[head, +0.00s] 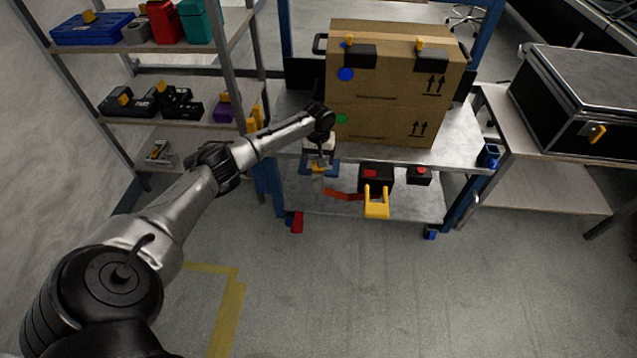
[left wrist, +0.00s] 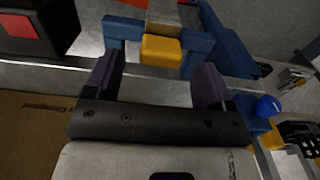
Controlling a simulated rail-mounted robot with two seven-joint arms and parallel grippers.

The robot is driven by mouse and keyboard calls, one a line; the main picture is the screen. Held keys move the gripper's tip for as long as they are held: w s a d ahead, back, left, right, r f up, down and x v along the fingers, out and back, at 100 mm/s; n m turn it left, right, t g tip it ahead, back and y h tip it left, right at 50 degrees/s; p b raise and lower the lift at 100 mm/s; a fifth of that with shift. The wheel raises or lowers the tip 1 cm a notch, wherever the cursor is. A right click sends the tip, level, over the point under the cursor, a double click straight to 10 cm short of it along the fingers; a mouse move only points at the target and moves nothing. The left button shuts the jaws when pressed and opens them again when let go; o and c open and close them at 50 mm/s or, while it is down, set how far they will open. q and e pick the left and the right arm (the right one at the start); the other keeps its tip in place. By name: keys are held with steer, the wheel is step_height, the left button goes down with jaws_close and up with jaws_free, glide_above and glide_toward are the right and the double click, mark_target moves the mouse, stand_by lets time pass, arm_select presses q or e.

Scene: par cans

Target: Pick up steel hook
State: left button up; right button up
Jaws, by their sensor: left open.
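My left gripper (head: 319,158) hangs at the front edge of the cart, just left of the stacked cartons. In the left wrist view its two purple-padded fingers (left wrist: 156,85) are wide apart with nothing between them. Just beyond the fingertips is a blue bracket (left wrist: 122,29) with a yellow block (left wrist: 162,50) and a grey metal piece (left wrist: 176,13) behind it. The metal piece may be the steel hook, but its shape is cut off at the picture's top. In the head view the arm partly hides the blue bracket (head: 333,170). My right gripper is not in view.
The cart (head: 458,140) carries brown cartons (head: 390,85). A shelf rack (head: 185,45) stands left, a black case (head: 585,95) right.

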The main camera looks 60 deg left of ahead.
mark_target(318, 170)
arm_select(q)
step_height(318, 170, down, 4)
steer(key=b, duration=0.2)
steer(key=shift+f+b, duration=0.1)
steer(key=shift+b, duration=0.2)
steer(key=shift+c, duration=0.2)
steer(key=c, duration=1.3)
